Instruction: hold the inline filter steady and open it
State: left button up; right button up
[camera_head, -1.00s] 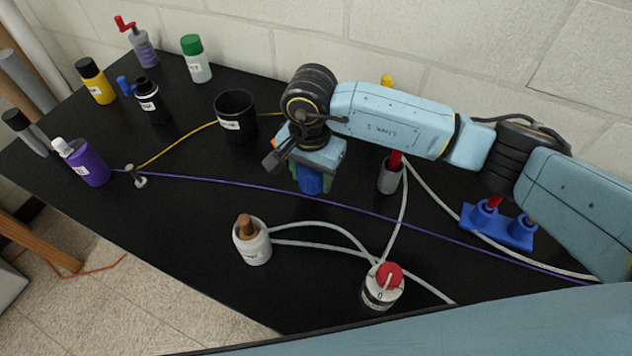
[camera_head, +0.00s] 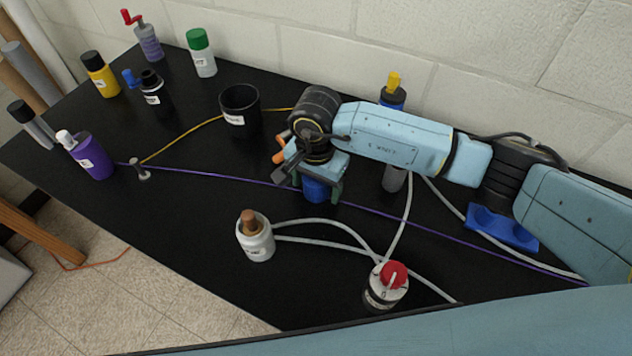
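I cannot tell for certain which thing is the inline filter, as the labels are too small to read. A white container with a brown top (camera_head: 255,240) stands upright at the front middle, with pale hoses on its right side. A white valve-like unit with a red knob (camera_head: 386,285) stands at the front right, where the hoses meet. My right gripper (camera_head: 314,188) points down behind the white container, apart from it. A blue thing (camera_head: 316,191) shows between its fingers; whether they press on it is hidden. My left gripper is not in view.
A black cup (camera_head: 240,111) stands behind left of the gripper. A purple bottle (camera_head: 92,157) and several others stand at the left. A grey holder (camera_head: 394,179) and a blue rack (camera_head: 502,227) are at the right. A purple cord crosses the black table (camera_head: 180,235), whose front left is clear.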

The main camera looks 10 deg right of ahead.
notch_tip(320, 180, up, 12)
jog(key=shift+r, duration=0.15)
dwell(0.6)
